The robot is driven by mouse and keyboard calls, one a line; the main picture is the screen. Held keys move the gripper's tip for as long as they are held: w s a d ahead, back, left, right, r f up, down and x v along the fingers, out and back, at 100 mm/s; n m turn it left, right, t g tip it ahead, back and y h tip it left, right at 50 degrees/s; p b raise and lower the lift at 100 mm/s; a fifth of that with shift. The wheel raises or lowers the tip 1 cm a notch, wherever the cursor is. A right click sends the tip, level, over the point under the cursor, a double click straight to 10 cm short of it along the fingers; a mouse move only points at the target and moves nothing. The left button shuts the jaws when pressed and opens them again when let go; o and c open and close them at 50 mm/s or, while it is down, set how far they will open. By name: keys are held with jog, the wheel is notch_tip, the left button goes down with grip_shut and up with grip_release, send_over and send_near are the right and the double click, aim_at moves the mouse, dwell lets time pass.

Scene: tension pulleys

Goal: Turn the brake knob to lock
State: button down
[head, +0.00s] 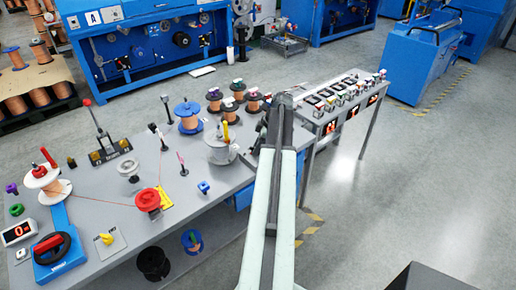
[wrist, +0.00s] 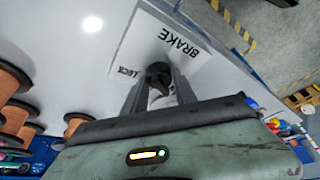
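In the wrist view a white plate (wrist: 143,50) carries the words BRAKE and LOCK. A dark knob (wrist: 158,70) shows at the plate's lower edge, with LOCK to its left and BRAKE above right. My gripper (wrist: 158,80) points at the plate, its two dark fingers apart on either side of the knob. Whether the fingers press on the knob or stand clear of it cannot be told. A pale patch shows between the fingers below the knob. In the head view my arm hides the knob and most of the area around the fingertips.
The grey bench (head: 115,190) holds spools, a red pulley (head: 148,200) and a blue base with a black wheel (head: 52,247). Copper spools (wrist: 12,85) stand left of my gripper in the wrist view. A small table with displays (head: 335,100) is to the right. Open floor (head: 390,185) lies beyond.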

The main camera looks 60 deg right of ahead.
jog(key=shift+s+m, duration=0.1)
jog(key=shift+m, duration=0.2)
jog(key=shift+a+m+h, duration=0.2)
jog(key=shift+m+h, duration=0.2)
jog(key=shift+m, duration=0.5)
jog(key=m+h, duration=0.1)
jog(key=m, duration=0.2)
jog(key=shift+a, duration=0.15)
jog(key=m+h, duration=0.1)
jog(key=m, duration=0.2)
jog(key=m+h, duration=0.1)
jog(key=m, duration=0.2)
jog(key=shift+a+m+h, duration=0.15)
jog(key=shift+m+h, duration=0.15)
jog(key=shift+m, duration=0.1)
jog(key=m, duration=0.2)
jog(key=m+g+h, duration=0.1)
jog(key=m, duration=0.1)
jog(key=m+g, duration=0.1)
jog(key=m, duration=0.1)
jog(key=shift+w+h, duration=0.3)
jog(key=m+g, duration=0.2)
jog(key=m, duration=0.3)
jog(key=shift+w+m, duration=0.1)
jog(key=shift+m, duration=0.3)
